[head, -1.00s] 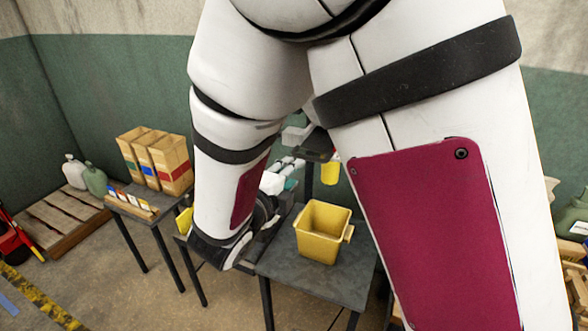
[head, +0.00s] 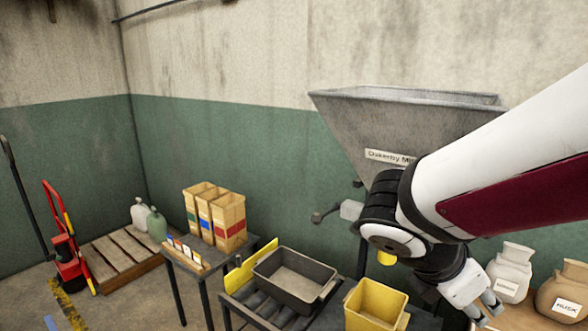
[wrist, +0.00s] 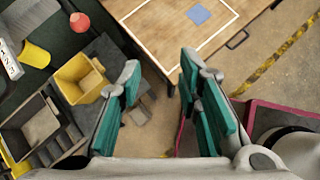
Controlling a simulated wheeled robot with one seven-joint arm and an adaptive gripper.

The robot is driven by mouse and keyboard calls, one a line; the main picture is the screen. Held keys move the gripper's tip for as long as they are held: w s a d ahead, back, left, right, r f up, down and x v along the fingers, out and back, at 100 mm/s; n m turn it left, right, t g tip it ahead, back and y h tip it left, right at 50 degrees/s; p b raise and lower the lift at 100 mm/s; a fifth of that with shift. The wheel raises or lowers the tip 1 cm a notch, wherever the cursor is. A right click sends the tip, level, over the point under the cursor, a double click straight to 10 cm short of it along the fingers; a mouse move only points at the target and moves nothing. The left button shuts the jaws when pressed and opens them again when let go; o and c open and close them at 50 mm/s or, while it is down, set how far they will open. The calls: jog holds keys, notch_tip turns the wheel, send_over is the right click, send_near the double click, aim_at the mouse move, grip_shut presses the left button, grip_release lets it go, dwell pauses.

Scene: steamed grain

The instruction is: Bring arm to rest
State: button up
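My arm reaches in from the right edge of the head view, and its wrist is bent downward. My gripper (head: 487,304) hangs at the lower right, to the right of the yellow bin (head: 376,306) and in front of the pale sacks. In the wrist view my gripper (wrist: 160,70) is open, its two teal-padded fingers wide apart with nothing between them. A wooden table top (wrist: 185,30) and bare floor show beyond the fingers. The yellow bin also shows in the wrist view (wrist: 80,78), left of the left finger and apart from it.
A dark grey tray (head: 294,281) sits on rollers left of the yellow bin. A grey hopper (head: 345,115) stands behind my arm. A labelled sack (head: 512,272) is at the right.

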jog(key=s+a+r+m+t+y, duration=0.1)
jog(key=s+a+r+m+y, duration=0.1)
jog(key=m, duration=0.8)
jog(key=s+a+r+m+t+y, duration=0.2)
jog(key=s+a+m+y, duration=0.3)
jog(key=m, duration=0.5)
jog(key=shift+s+r+y, duration=0.4)
jog(key=shift+r+y, duration=0.2)
